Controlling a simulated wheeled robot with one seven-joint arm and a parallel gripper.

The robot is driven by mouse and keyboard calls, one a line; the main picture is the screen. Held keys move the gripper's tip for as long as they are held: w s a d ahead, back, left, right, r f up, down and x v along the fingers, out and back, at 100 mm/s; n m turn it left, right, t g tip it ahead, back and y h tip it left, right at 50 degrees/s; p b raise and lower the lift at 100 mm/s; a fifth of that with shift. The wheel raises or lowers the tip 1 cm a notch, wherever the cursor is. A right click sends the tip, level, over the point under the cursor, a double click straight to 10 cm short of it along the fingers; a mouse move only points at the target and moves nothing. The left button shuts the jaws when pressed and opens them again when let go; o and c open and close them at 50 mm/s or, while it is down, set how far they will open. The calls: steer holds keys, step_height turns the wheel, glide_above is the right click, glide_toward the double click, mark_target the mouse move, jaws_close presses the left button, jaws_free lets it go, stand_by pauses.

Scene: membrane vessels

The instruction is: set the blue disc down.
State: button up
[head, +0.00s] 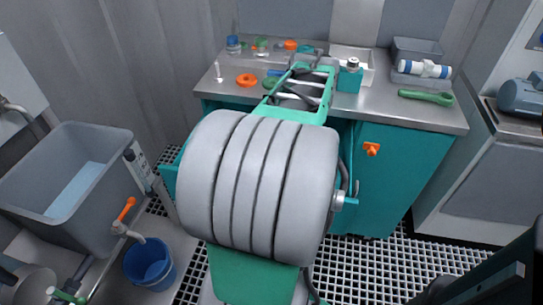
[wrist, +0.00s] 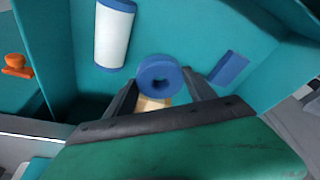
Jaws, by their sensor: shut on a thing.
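The blue disc (wrist: 160,74) is a thick ring with a dark hole in its middle, seen in the wrist view. My gripper (wrist: 162,92) has its two dark fingers on either side of the disc and is shut on it. A small pale tan patch (wrist: 153,103) shows below the disc, between the fingers. Teal surfaces surround the disc; I cannot tell whether it touches one. In the head view my own grey and teal arm fills the middle and hides the gripper and the disc.
In the wrist view, a white cylinder with blue ends (wrist: 113,35) is at upper left, a blue block (wrist: 230,68) at right and an orange knob (wrist: 17,65) at far left. The head view shows a steel worktop (head: 395,110), an orange ring (head: 246,80) and a grey sink (head: 75,185).

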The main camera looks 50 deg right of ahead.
steer(key=w+f, duration=0.3)
steer(key=w+d+f+b, duration=0.1)
steer(key=w+f, duration=0.2)
steer(key=shift+w+d+f, duration=0.15)
steer(key=shift+d+f, duration=0.05)
steer(key=shift+f, duration=0.05)
steer(key=shift+s+a+b+x, duration=0.15)
steer(key=shift+b+x, duration=0.2)
steer(key=shift+x, duration=0.5)
steer(key=shift+s+a+b+x, duration=0.15)
steer(key=shift+b+x, duration=0.15)
steer(key=shift+x, duration=0.55)
steer(key=o, duration=1.4)
steer(key=shift+f, duration=0.1)
steer(key=p+v, duration=0.2)
steer(key=v, duration=1)
steer(key=shift+p, duration=0.35)
